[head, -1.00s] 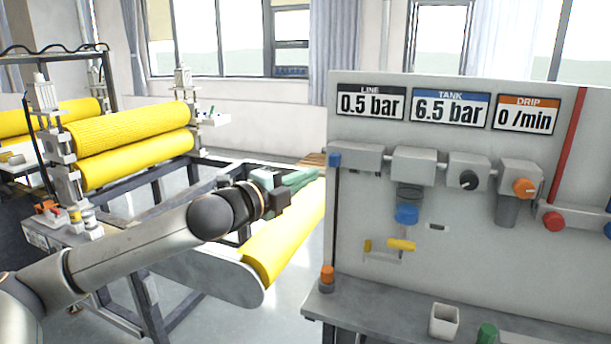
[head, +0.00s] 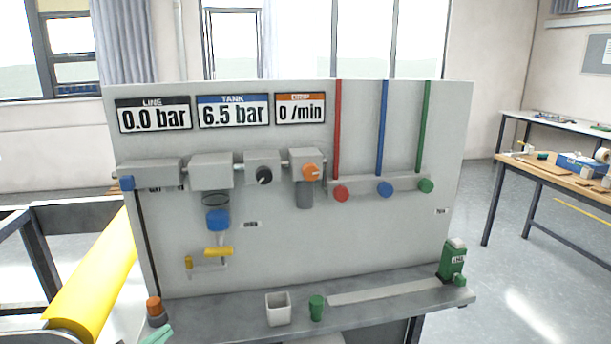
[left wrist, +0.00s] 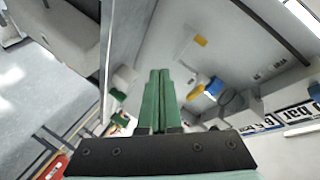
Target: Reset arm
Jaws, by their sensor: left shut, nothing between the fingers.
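My left gripper (head: 158,335) shows only as green fingertips at the bottom left edge of the head view, in front of the bench near an orange-topped post. In the left wrist view its two green fingers (left wrist: 159,76) lie together, shut and empty, with the grey panel and bench beyond them. My right gripper is in neither view. The grey panel (head: 400,230) carries displays reading line 0.0 bar (head: 154,115), tank 6.5 bar (head: 233,111) and drip 0 /min (head: 300,109).
A yellow roller (head: 95,285) is at left. A table (head: 570,185) stands at right, with open floor before it.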

